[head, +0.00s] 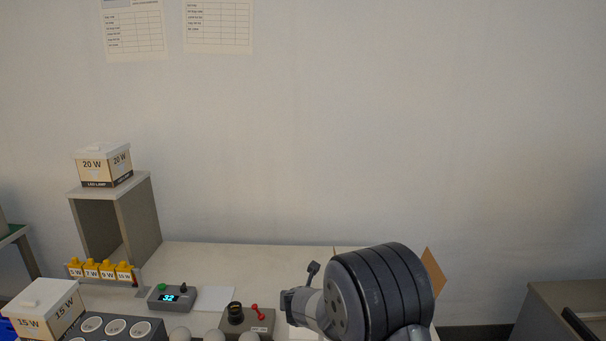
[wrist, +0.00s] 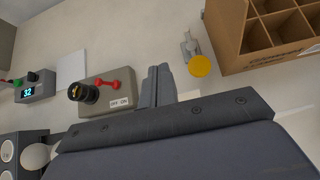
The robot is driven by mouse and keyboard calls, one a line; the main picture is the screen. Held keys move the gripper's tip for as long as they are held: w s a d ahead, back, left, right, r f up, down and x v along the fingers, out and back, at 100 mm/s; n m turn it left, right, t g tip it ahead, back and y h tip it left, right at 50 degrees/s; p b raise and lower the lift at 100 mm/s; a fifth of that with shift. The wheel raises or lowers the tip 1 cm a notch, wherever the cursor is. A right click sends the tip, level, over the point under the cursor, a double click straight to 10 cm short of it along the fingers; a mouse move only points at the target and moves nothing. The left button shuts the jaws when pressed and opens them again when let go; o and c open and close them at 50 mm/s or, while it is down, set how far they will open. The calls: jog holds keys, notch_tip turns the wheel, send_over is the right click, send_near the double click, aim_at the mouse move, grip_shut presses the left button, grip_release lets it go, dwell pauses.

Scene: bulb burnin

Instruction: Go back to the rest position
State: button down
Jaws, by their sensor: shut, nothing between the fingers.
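My gripper (wrist: 158,86) shows in the wrist view with its two grey fingers together and nothing between them. It hangs over the pale table, just right of the grey socket box (wrist: 112,82) with its black socket and red lever. In the head view my arm covers the table's right part, and the fingertips cannot be made out. The socket box (head: 262,326) stands left of my arm there. A yellow disc (wrist: 200,66) with a grey metal piece lies right of the fingers, apart from them.
A divided cardboard carton (wrist: 228,42) stands right of my gripper. A display box reading 32 (head: 188,299), a yellow-tagged rack (head: 108,272), a 15 W box (head: 40,309) and a shelf (head: 148,215) bearing a 20 W box (head: 103,166) stand left. White bulbs (head: 181,334) show at the bottom edge.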

jog(key=shift+s+f, duration=0.1)
jog(key=shift+f, duration=0.1)
jog(key=shift+d, duration=0.15)
